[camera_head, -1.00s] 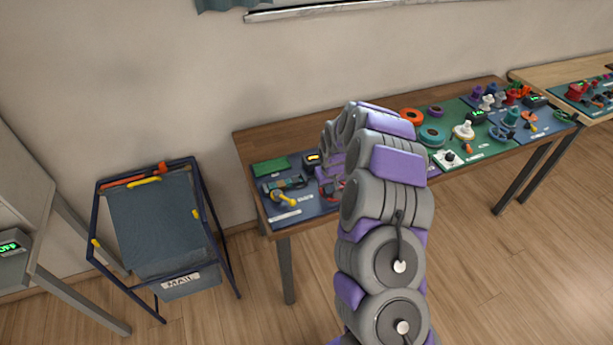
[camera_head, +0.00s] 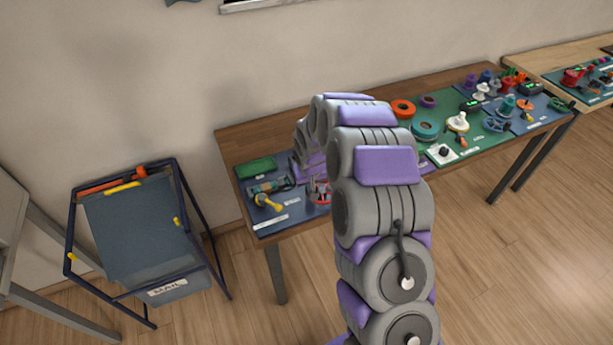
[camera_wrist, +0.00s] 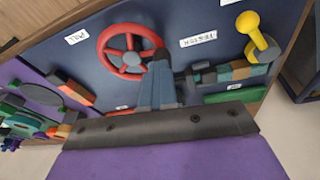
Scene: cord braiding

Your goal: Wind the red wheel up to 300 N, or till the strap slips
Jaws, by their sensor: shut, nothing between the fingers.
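The red wheel (camera_wrist: 129,51), with spokes and a grey hub, lies on a dark blue board (camera_wrist: 183,17) in the wrist view. My gripper (camera_wrist: 161,60) is shut and empty, its fingertips close to the wheel's right rim in that view; I cannot tell whether they touch it. In the head view only part of the red wheel (camera_head: 320,198) shows beside my arm. A banded strap-like piece (camera_wrist: 228,73) lies right of my fingers, near the label "TESTER". No force readout is visible now.
A yellow-knobbed lever (camera_wrist: 252,33) stands at the board's right in the wrist view. A green block (camera_head: 256,167) lies at the board's back. More boards with coloured parts (camera_head: 460,122) fill the table to the right. A dark-framed bin (camera_head: 147,240) stands left of the table.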

